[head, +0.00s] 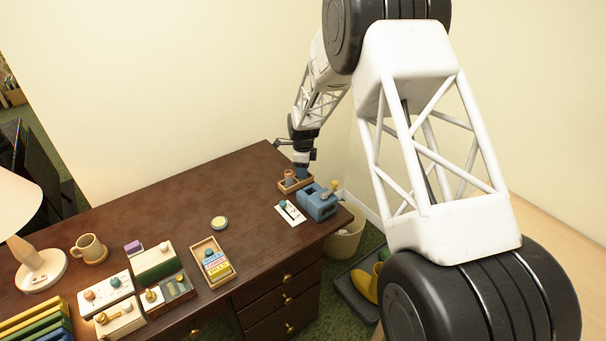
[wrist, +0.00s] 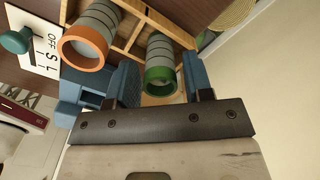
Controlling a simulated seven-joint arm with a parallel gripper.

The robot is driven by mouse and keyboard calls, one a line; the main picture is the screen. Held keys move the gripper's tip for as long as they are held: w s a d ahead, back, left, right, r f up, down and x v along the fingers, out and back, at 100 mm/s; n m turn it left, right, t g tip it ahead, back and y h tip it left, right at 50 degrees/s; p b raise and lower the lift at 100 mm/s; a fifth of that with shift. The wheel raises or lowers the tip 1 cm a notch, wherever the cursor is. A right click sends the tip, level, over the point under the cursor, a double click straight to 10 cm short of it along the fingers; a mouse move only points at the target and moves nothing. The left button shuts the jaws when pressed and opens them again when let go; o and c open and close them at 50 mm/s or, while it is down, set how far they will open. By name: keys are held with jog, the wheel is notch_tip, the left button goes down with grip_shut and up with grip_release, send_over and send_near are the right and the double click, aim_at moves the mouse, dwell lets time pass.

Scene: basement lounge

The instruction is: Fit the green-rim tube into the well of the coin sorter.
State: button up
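The green-rim tube (wrist: 161,66), a grey ribbed cylinder, stands in a compartment of a wooden tray (wrist: 133,31), its open green end toward the wrist camera. My gripper (wrist: 163,84) has its blue fingers on either side of this tube, with narrow gaps seen, so it looks open. In the head view my gripper (head: 302,172) is low over the tray (head: 297,187). A blue boxy device (head: 317,203), apparently the coin sorter, stands just in front of the tray. Part of it shows in the wrist view (wrist: 78,92). Its well cannot be made out.
An orange-rim tube (wrist: 84,47) stands beside the green one in the tray. A white switch plate with a teal knob (head: 290,212) lies left of the blue device. A shallow wooden box (head: 213,262) and a mug (head: 89,249) are farther left. The desk middle is mostly clear.

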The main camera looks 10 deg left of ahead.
jog(key=c, duration=0.7)
jog(key=shift+o, duration=0.2)
jog(key=shift+r, duration=0.15)
jog(key=shift+r, duration=4.85)
